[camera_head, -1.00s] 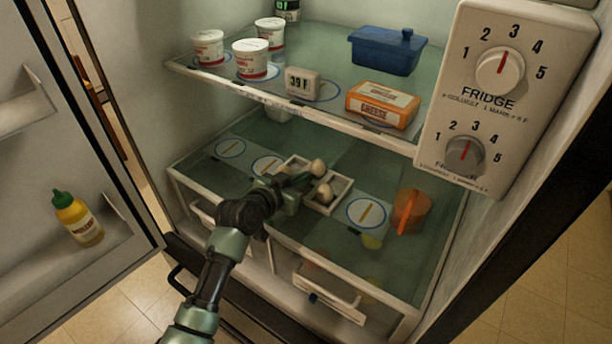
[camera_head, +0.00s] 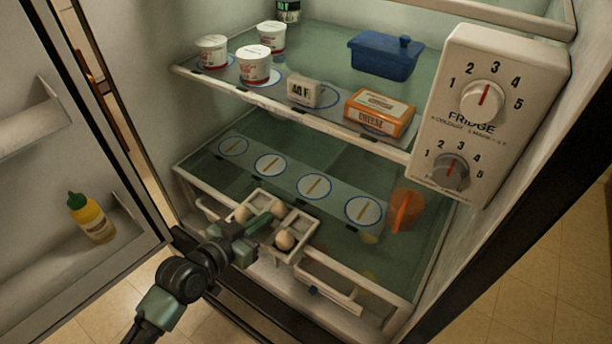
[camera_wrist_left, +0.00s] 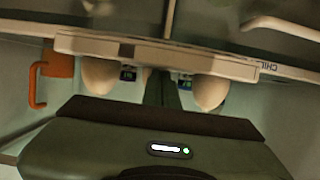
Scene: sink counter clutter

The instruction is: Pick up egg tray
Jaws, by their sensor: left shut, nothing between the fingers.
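The egg tray (camera_head: 304,226) is a pale, divided tray holding several eggs, among them an egg (camera_head: 285,240) at its near right. It is at the front edge of the lower glass shelf, above the drawers, and seems to overhang the edge. My left gripper (camera_head: 264,219) reaches in from the left, its green fingers shut over the middle of the tray, between eggs. In the left wrist view the tray's wall (camera_wrist_left: 150,50) crosses ahead of the fingers (camera_wrist_left: 162,90), with an egg on each side. Contact with the tray cannot be made out. My right gripper is not in view.
An orange cup (camera_head: 405,209) stands right of the tray on the lower shelf. Behind the tray is a strip with circle markings (camera_head: 313,187), now bare. The upper shelf (camera_head: 330,114) with tubs and a cheese box is above. The open door (camera_head: 75,150) is left.

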